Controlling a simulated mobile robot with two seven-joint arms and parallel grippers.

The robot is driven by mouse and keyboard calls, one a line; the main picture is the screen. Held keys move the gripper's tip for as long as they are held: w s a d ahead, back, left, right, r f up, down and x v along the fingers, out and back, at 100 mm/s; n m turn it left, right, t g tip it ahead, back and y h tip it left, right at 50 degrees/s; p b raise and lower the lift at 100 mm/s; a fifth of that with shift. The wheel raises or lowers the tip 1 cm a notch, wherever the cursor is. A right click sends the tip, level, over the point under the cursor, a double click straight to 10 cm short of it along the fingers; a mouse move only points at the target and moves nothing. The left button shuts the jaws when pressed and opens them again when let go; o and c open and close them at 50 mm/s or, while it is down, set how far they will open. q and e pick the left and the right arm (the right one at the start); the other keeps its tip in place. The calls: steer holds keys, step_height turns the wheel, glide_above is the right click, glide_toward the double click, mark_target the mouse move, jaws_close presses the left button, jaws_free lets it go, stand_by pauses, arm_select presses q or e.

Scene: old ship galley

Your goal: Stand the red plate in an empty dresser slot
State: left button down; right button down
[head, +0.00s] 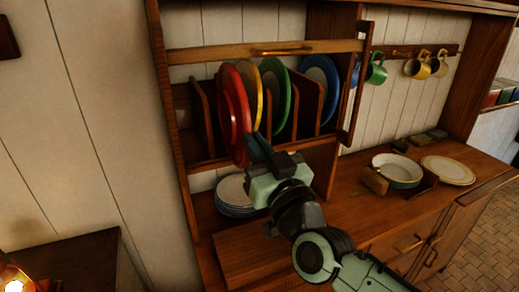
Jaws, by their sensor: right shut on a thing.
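The red plate (233,112) stands upright at the front of the dresser's plate rack (205,125), near its left end. My right gripper (259,150) is shut on the plate's lower right edge. The plate's lower rim overlaps the rack's front edge; I cannot tell how far it is inside a slot. To its right, a yellow plate (257,88), a green plate (283,92) and a blue plate (322,76) stand in the rack between wooden dividers. The leftmost slot (184,115) looks empty. My left gripper is not in view.
A wooden rail with a brass handle (282,52) crosses above the plates. Stacked plates (234,208) sit below the rack. A bowl (398,169) and cream plate (447,170) are on the counter. Mugs (417,68) hang at right. A lit lamp (14,280) is lower left.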

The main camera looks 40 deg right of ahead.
steer(key=shift+w+d, duration=0.2)
steer(key=shift+w, duration=0.7)
steer(key=shift+w+d, duration=0.25)
steer(key=shift+w, duration=0.7)
steer(key=shift+w+d, duration=0.2)
steer(key=shift+w, duration=0.7)
steer(key=shift+w+d+p, duration=0.3)
steer(key=shift+w+p, duration=0.1)
steer(key=shift+w, duration=0.95)
steer(key=shift+w+d+p, duration=0.3)
steer(key=shift+w+p, duration=0.15)
steer(key=shift+w, duration=0.85)
steer(key=shift+w+d+p, duration=0.3)
steer(key=shift+w+p, duration=0.1)
steer(key=shift+w, duration=0.95)
steer(key=shift+f, duration=0.2)
steer(key=shift+w+f+b, duration=0.15)
steer(key=shift+f+b, duration=0.3)
steer(key=shift+b, duration=0.1)
